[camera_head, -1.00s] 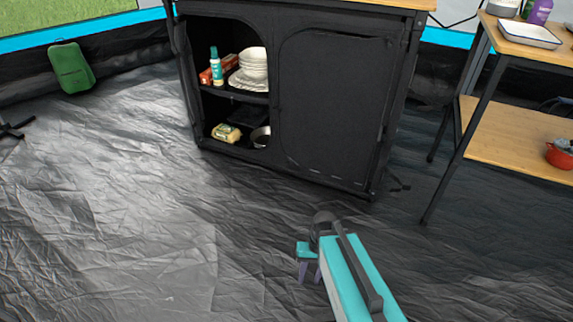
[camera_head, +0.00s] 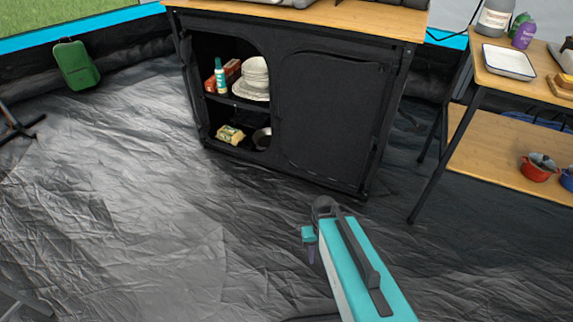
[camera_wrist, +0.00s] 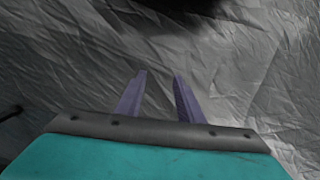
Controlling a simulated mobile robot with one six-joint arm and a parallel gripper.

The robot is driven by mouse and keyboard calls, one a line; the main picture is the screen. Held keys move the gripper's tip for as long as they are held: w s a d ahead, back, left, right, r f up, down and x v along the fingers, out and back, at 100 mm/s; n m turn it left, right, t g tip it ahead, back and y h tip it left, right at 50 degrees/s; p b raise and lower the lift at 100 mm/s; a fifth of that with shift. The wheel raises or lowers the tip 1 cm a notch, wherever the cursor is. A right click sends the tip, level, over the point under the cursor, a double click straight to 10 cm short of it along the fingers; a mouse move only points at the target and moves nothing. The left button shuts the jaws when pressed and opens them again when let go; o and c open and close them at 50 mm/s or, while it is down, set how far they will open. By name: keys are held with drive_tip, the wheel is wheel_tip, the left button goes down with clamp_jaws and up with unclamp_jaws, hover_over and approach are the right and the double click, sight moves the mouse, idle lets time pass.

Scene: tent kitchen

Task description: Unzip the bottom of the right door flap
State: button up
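The black fabric cabinet (camera_head: 232,168) stands ahead of me on the tent floor. Its right door flap (camera_head: 328,118) is a dark panel that looks closed along its rounded edges; a zipper pull is too small to make out. The left compartment is open and shows its shelves. My gripper (camera_head: 311,256) is low in front of the cabinet, apart from the flap, above the floor. In the wrist view my gripper (camera_wrist: 158,88) has two purple fingers spread apart with nothing between them, only floor behind.
A wooden table (camera_head: 505,150) with metal legs is at the right. The wrinkled floor (camera_head: 140,190) between is clear.

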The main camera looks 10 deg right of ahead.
drive_tip(key=s+r+g+p, duration=0.1)
drive_tip(key=s+r+p, duration=0.5)
drive_tip(key=r+p, duration=0.4)
drive_tip(key=s+r+g+p, duration=0.1)
drive_tip(key=s+r+p, duration=0.5)
drive_tip(key=p, duration=1.1)
drive_tip(key=s+r+g+p, duration=0.1)
drive_tip(key=s+r+p, duration=0.5)
drive_tip(key=r+p, duration=0.7)
wheel_tip(320, 180, up, 2)
drive_tip(key=shift+r+g+p, duration=0.1)
drive_tip(key=shift+g+p, duration=0.2)
drive_tip(key=shift+p, duration=0.05)
drive_tip(key=shift+a, duration=0.1)
